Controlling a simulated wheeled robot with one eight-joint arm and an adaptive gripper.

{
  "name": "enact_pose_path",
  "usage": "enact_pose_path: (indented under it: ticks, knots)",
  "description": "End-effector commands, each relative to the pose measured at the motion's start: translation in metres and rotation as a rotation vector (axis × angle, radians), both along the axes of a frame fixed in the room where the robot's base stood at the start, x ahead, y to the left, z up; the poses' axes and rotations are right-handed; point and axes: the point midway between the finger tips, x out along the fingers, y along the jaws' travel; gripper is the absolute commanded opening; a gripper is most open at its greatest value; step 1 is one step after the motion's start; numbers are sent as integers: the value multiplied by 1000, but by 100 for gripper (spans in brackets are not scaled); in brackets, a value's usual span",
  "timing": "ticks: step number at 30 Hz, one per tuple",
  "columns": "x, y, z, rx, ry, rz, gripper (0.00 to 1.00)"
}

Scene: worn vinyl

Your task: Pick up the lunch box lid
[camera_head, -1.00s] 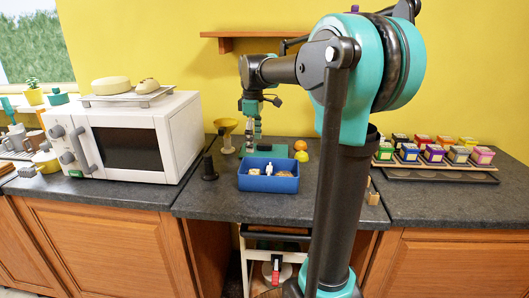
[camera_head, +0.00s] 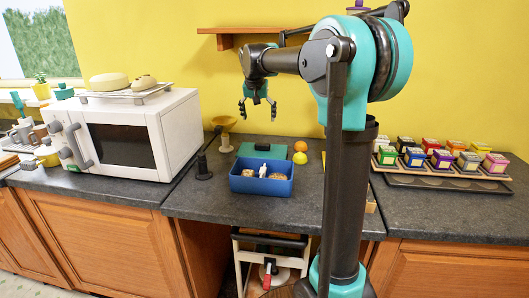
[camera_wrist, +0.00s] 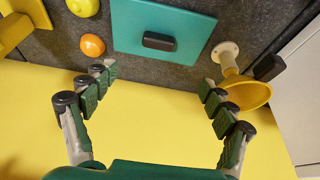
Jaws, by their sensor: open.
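The lunch box lid (camera_head: 250,150) is a flat teal square with a dark handle, lying on the counter behind the blue lunch box (camera_head: 262,187). It also shows in the wrist view (camera_wrist: 190,30), handle facing the camera. My gripper (camera_head: 258,107) is open and empty, up in the air above the lid and apart from it. In the wrist view the spread green fingers of my gripper (camera_wrist: 156,78) lie below the lid in the picture. The lunch box stands open with several food pieces and a small white item inside.
A yellow funnel on a stand (camera_head: 224,125) is left of the lid; an orange (camera_head: 300,158) and a lemon (camera_head: 301,146) are to its right. A black stand (camera_head: 203,167) and a microwave (camera_head: 125,140) are further left. Several small boxes (camera_head: 441,160) stand at right.

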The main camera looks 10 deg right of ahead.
Motion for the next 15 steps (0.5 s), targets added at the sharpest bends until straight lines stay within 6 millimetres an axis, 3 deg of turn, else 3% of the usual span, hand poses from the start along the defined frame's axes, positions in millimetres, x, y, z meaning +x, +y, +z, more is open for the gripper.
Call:
enact_pose_path:
  ticks: [15]
  knots:
    - [35, -12, -89, 0, 2, 2, 84]
